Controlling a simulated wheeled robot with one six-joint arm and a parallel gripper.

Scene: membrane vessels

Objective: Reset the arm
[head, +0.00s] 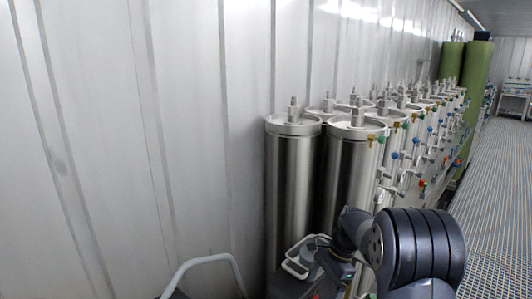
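My arm (415,245) shows at the lower right of the head view as thick dark grey links. It is bent, with a smaller dark joint (350,232) to the left of the large rounded one. I cannot make out my gripper or its fingers in this view. The arm covers the lower part of the nearest vessels' valve side. No held thing can be seen.
Tall steel membrane vessels (292,185) stand in rows along the corrugated wall (190,120), with coloured valves on their right side. Green cylinders (474,85) stand farther back. A pale handle (205,262) rises at the bottom. The grated walkway (500,200) at right looks clear.

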